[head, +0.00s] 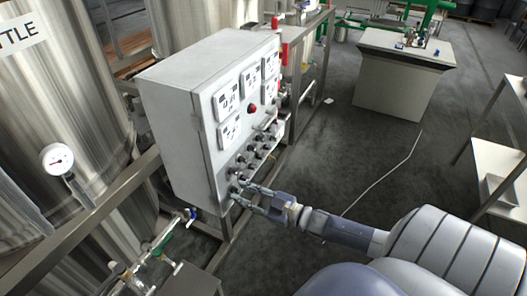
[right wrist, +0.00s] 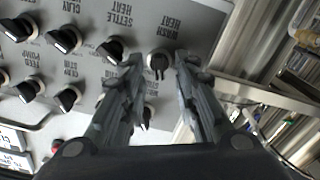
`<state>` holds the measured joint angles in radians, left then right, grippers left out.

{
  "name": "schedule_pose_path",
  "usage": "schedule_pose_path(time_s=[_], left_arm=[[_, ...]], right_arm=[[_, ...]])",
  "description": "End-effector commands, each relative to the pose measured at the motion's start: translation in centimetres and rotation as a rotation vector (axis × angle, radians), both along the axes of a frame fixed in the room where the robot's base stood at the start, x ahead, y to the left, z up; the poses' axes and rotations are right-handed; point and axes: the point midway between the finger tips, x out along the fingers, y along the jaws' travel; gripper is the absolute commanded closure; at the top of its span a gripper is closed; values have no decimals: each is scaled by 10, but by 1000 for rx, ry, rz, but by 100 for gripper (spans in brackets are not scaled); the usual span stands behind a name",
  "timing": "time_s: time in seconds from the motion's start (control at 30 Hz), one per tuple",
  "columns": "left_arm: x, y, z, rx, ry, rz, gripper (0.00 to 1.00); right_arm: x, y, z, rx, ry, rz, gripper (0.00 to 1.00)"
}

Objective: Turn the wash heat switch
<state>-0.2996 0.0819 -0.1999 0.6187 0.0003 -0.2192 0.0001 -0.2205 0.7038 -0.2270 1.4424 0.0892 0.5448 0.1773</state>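The wash heat switch (right wrist: 158,63) is a black rotary knob on the grey control panel, under the upside-down label "WASH HEAT" in the right wrist view. My right gripper (right wrist: 160,68) is open, with one fingertip on each side of this knob and visible gaps between. In the head view my right gripper (head: 239,194) reaches the lower near corner of the control box (head: 197,130), at the end of the knob rows. The fingers partly hide the switch there. My left gripper is not in view.
The settle heat knob (right wrist: 112,48) sits just left of the fingers, with several more knobs beyond it. Another knob (right wrist: 147,116) shows partly between the fingers. A metal frame and pipes stand around the box. A pressure gauge (head: 57,158) is at the left.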

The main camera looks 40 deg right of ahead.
Motion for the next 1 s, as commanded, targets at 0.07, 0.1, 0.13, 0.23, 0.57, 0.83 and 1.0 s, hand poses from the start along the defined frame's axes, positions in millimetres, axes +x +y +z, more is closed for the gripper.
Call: schedule_pose_path(time_s=[0.07,0.1,0.13,0.23,0.57,0.83,1.0], left_arm=[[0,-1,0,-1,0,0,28],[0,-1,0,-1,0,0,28],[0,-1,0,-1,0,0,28],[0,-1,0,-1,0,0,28],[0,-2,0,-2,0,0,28],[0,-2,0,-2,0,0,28],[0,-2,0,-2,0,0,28]], right_arm=[[-14,-6,-2,-2,5,0,72],[-21,-9,-2,-2,6,-1,72],[-27,-11,-2,-1,6,0,72],[-45,-19,-2,-1,7,0,72],[-89,-37,-1,-2,4,0,72],[-97,-41,0,-1,0,0,72],[-97,-41,0,-1,0,0,72]])
